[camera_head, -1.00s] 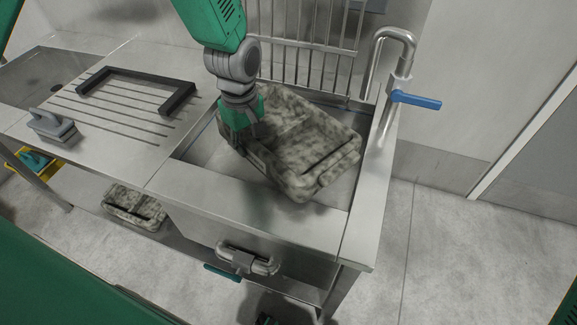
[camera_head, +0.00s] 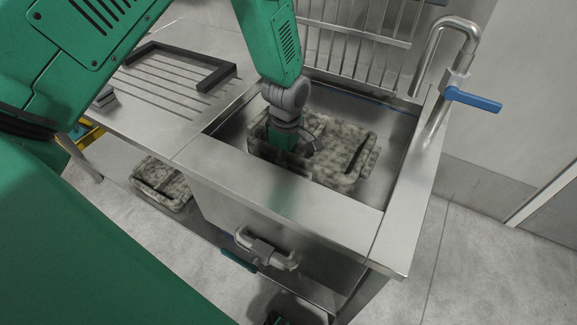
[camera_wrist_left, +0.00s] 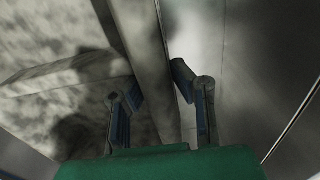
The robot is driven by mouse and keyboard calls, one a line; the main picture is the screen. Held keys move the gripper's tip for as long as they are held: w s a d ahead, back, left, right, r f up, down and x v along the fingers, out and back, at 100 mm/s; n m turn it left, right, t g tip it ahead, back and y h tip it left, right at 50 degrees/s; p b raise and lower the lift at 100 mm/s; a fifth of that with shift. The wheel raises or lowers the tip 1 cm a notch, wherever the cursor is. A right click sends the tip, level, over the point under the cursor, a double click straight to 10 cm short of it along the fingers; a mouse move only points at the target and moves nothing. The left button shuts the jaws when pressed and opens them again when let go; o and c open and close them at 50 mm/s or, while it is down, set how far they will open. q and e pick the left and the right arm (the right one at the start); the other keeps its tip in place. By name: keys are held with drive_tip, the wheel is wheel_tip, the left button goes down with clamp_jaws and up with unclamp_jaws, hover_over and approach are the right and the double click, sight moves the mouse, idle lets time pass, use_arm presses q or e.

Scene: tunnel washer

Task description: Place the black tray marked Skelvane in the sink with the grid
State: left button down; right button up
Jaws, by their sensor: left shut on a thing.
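The tray (camera_head: 335,150) is mottled grey and dark, not plain black, and I can read no marking on it. It is down inside the sink basin (camera_head: 395,185), below the rim level; I cannot tell whether it touches the bottom. My left gripper (camera_head: 297,148) is shut on the tray's near-left wall. In the left wrist view the wall (camera_wrist_left: 150,70) runs between the two fingers (camera_wrist_left: 158,100). An upright wire grid (camera_head: 355,45) stands behind this sink. My right gripper is not in view.
A tap with a blue lever (camera_head: 472,99) stands at the sink's right. A black open frame (camera_head: 190,58) lies on the grooved drainboard at left. A second mottled tray (camera_head: 162,185) sits on the lower shelf. A pipe (camera_head: 265,250) is on the sink's front.

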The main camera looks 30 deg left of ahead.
use_arm(q)
drive_tip(key=f, duration=0.2)
drive_tip(key=shift+a+f, duration=0.35)
drive_tip(key=shift+a, duration=0.15)
drive_tip(key=c, duration=1.4)
unclamp_jaws()
drive_tip(key=shift+d+r, duration=0.1)
drive_tip(key=shift+d, duration=0.3)
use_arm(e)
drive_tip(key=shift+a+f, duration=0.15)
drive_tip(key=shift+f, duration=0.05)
use_arm(q)
drive_tip(key=shift+r, duration=0.15)
wheel_tip(320, 180, up, 12)
drive_tip(key=shift+a+f+p, duration=0.1)
drive_tip(key=shift+p, duration=0.9)
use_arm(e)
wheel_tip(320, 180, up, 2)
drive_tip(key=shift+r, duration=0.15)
use_arm(q)
drive_tip(key=shift+a+f, duration=0.1)
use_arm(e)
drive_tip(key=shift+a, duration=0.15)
